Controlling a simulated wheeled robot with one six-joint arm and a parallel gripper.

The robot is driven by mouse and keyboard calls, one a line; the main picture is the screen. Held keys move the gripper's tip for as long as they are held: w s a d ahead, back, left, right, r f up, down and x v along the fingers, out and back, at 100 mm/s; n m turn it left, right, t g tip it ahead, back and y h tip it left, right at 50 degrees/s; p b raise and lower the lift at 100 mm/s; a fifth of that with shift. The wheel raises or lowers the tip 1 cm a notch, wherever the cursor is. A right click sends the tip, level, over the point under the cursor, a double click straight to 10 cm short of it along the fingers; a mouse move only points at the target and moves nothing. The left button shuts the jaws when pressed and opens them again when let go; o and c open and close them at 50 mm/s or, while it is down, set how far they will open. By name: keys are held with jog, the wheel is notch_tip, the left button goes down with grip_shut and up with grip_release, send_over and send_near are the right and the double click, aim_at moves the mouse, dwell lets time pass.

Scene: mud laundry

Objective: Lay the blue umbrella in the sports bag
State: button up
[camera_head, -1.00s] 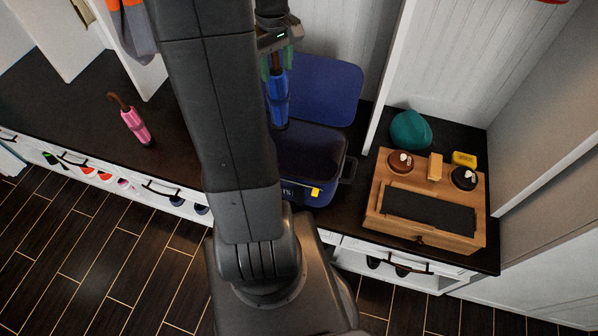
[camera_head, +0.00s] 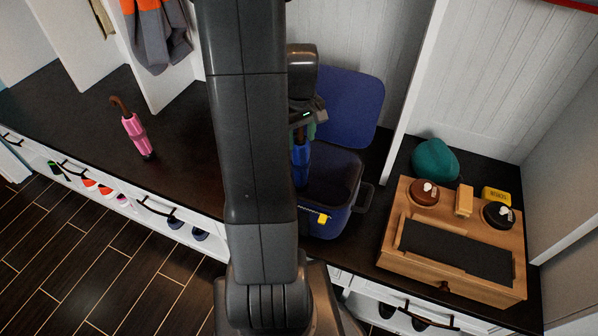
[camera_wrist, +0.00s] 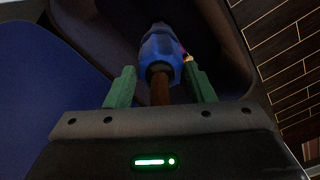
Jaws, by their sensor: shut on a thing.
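The blue umbrella (camera_head: 301,163) hangs upright below my gripper, its lower end at the left part of the sports bag's opening. In the wrist view the folded umbrella (camera_wrist: 161,52) points away from me, its brown handle between the green fingers of my gripper (camera_wrist: 161,88). My gripper (camera_head: 303,132) is shut on the handle; my arm partly hides it in the head view. The dark blue sports bag (camera_head: 340,222) stands open on the bench with its lid (camera_head: 350,105) raised at the back. Its inside looks empty where visible; the left side is hidden by my arm.
A pink umbrella (camera_head: 133,130) lies on the dark bench (camera_head: 70,105) at left. Right of the bag are a wooden box (camera_head: 440,262) with polish tins and a brush, a teal object (camera_head: 436,159) and a yellow block (camera_head: 496,195). A white divider (camera_head: 412,85) stands behind.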

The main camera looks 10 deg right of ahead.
aim_at(300, 143)
jog(key=shift+f+b, duration=0.4)
jog(key=shift+f, duration=2.9)
jog(key=o, duration=1.5)
notch_tip(300, 143, up, 12)
jog(key=shift+r+p, duration=0.1)
jog(key=shift+p, duration=0.9)
jog(key=shift+f+b, duration=0.75)
jog(key=shift+f, duration=3.6)
